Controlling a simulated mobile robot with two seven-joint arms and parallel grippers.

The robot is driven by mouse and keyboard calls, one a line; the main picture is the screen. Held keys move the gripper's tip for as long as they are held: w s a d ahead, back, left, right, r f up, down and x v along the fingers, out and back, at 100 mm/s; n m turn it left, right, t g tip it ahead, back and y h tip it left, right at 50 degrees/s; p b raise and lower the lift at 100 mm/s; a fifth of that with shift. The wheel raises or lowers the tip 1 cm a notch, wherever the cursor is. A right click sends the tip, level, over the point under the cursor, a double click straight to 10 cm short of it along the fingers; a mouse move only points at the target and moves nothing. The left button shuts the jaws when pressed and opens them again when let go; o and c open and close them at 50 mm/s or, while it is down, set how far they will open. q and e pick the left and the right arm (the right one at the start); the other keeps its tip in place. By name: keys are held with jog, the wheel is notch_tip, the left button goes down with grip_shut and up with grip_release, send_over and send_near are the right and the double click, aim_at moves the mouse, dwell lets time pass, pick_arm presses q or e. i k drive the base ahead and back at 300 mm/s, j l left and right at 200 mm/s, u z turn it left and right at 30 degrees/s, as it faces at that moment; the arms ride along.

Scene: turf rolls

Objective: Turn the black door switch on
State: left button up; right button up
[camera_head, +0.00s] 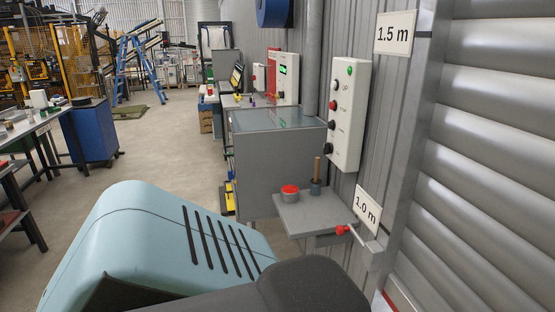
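A white control box (346,115) is mounted on the grey wall right of centre. A green light (350,70) sits near its top. Below it are a pale button, a red button (333,105) and a dark button (332,125). A black knob (328,149) at the bottom appears to be the black door switch; its setting is too small to read. Neither of my grippers is in view, and nothing in view touches the box.
Below the box, a small grey shelf (330,213) holds a red-topped tin (290,193) and a brush-like item (316,180). A red-ended lever (343,229) sticks out at its right. A grey cabinet (247,168) stands left of the box. Ribbed shutter (500,170) fills the right.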

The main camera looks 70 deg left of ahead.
aim_at(328, 147)
jog(key=u, duration=1.85)
